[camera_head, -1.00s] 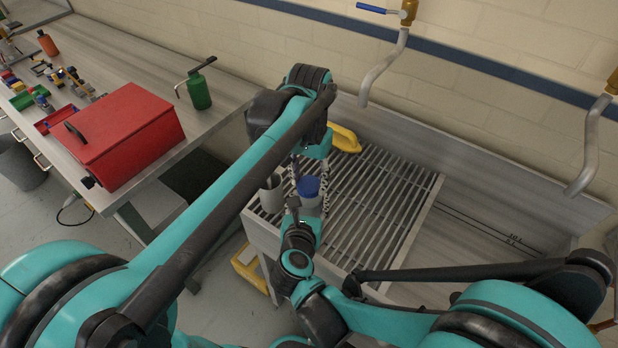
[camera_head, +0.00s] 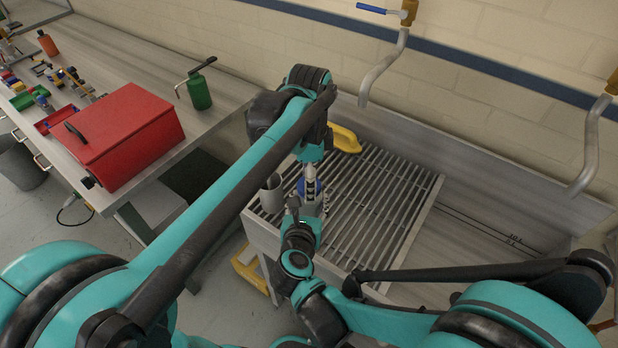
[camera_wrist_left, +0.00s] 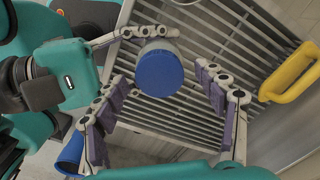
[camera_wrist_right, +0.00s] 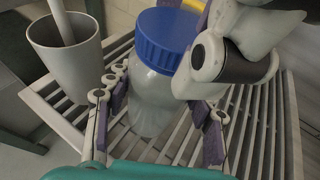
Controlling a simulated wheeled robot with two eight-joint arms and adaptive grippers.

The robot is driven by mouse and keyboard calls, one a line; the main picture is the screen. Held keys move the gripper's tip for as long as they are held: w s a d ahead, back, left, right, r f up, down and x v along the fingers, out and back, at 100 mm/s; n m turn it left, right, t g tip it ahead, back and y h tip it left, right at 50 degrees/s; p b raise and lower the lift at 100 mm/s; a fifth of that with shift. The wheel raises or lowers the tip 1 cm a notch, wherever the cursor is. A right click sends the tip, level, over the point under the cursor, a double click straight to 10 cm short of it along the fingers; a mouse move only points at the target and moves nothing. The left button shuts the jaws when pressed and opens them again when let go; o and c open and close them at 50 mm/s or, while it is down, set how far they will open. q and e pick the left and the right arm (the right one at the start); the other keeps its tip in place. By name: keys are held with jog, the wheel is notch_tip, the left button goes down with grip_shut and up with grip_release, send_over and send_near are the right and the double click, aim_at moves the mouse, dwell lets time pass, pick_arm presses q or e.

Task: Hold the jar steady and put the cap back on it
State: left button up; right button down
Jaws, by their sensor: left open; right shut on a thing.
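A clear jar (camera_wrist_right: 150,108) stands upright on the slatted rack with the blue cap (camera_wrist_right: 168,38) on its mouth. I cannot tell whether the cap is threaded tight. My right gripper (camera_wrist_right: 163,94) is shut on the jar's body, one finger on each side. My left gripper (camera_wrist_left: 158,78) is open above the jar, its fingers on either side of the cap (camera_wrist_left: 160,73) with gaps visible. In the head view the left gripper (camera_head: 311,182) covers most of the cap and jar.
A grey cup (camera_wrist_right: 72,62) with a rod in it stands close left of the jar. A yellow handled object (camera_head: 345,139) lies at the rack's back. The slatted rack (camera_head: 385,215) is clear to the right. A red toolbox (camera_head: 125,135) and green oil can (camera_head: 199,92) stand on the left bench.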

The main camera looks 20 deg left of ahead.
pick_arm(q)
jog(key=shift+r, duration=0.15)
notch_tip(320, 180, up, 12)
dwell(0.3)
pick_arm(e)
jog(key=c, duration=0.5)
grip_release()
jog(key=shift+c, duration=0.2)
jog(key=shift+s, duration=0.1)
jog(key=v, duration=1.1)
jog(key=shift+s+r, duration=0.2)
jog(key=shift+s, duration=0.15)
pick_arm(q)
jog(key=shift+f, duration=0.2)
pick_arm(e)
jog(key=shift+d, duration=0.1)
